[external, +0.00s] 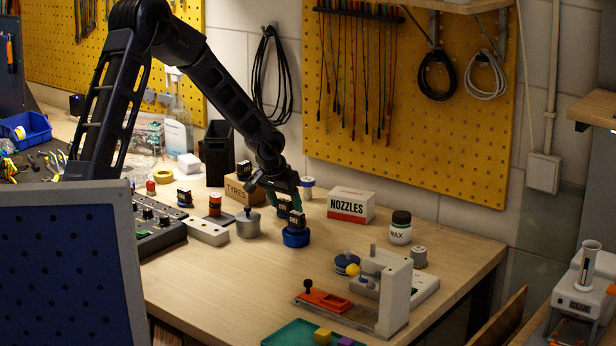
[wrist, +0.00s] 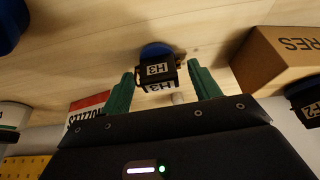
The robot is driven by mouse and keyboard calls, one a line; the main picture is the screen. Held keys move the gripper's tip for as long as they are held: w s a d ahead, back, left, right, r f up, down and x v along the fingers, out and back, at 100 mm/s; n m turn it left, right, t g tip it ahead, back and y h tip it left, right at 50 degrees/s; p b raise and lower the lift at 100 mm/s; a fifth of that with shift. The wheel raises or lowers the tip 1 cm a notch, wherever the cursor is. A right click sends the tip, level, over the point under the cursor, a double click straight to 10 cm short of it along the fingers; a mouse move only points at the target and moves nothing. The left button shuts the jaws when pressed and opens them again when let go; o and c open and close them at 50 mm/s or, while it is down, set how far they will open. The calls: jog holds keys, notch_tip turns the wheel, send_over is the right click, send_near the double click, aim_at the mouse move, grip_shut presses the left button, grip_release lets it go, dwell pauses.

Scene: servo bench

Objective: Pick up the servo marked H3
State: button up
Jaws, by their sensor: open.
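The servo marked H3 (wrist: 157,70) is a small black block with white labels. In the wrist view it appears upside down, between the two green fingers of my gripper (wrist: 160,80). The fingers are open, with visible gaps beside the servo. A blue round piece (wrist: 155,50) is next to it. In the external view a dark servo (external: 297,219) sits on a blue round stand (external: 296,238), and my gripper (external: 287,198) is just above and behind it. The fingers are partly hidden there, and the label is too small to read.
The TYRES box (external: 238,191) stands left of my gripper and the NOZZLES box (external: 350,205) right. A metal pot (external: 248,225) is close by on the left. Another labelled servo (wrist: 304,103) shows at the wrist view's right edge.

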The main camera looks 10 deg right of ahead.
jog(key=c, duration=0.8)
jog(key=shift+c, duration=0.2)
